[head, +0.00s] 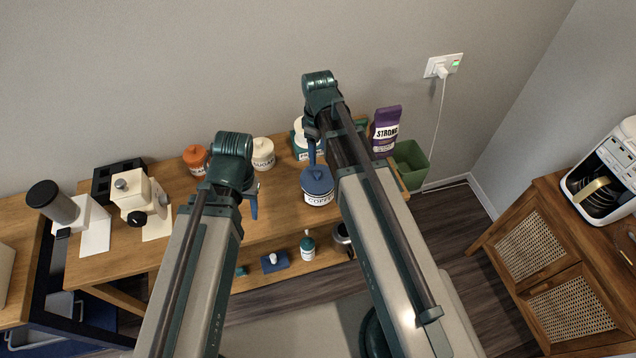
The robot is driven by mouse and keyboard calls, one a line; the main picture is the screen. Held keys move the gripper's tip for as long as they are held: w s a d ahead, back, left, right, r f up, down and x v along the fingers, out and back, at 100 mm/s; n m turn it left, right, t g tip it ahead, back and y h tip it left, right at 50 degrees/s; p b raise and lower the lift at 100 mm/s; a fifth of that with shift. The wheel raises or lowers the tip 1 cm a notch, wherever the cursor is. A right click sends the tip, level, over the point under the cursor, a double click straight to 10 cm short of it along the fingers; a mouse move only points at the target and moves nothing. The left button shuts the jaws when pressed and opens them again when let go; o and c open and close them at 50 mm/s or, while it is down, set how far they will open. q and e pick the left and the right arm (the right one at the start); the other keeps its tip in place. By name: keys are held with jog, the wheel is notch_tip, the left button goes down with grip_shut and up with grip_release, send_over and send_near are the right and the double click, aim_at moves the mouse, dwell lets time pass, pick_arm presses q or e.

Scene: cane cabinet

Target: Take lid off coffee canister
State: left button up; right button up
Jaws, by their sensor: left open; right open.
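The coffee canister (318,197) is white with dark lettering and stands on the wooden table, right of centre in the head view. Its blue lid (317,180) with a knob is on top. My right gripper (312,152) is open and reaches down just above and behind the lid's knob; most of it is hidden by my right arm. I cannot tell whether it touches the knob. My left gripper (253,207) is open and empty, to the left of the canister, partly hidden behind my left arm.
An orange canister (196,158) and a cream sugar canister (263,154) stand behind my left arm. A purple bag (385,130) and a green bin (411,163) are at the right. A cream grinder (135,190) stands left. A lower shelf holds a bottle (308,246).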

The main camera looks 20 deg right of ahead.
jog(key=b, duration=0.4)
send_over(318, 172)
jog(key=f, duration=0.5)
jog(key=shift+s+a, duration=0.1)
jog(key=shift+s, duration=0.3)
jog(key=f+b, duration=0.5)
jog(key=shift+w+f, duration=0.2)
jog(key=shift+w, duration=0.1)
jog(key=shift+r, duration=0.1)
grip_shut()
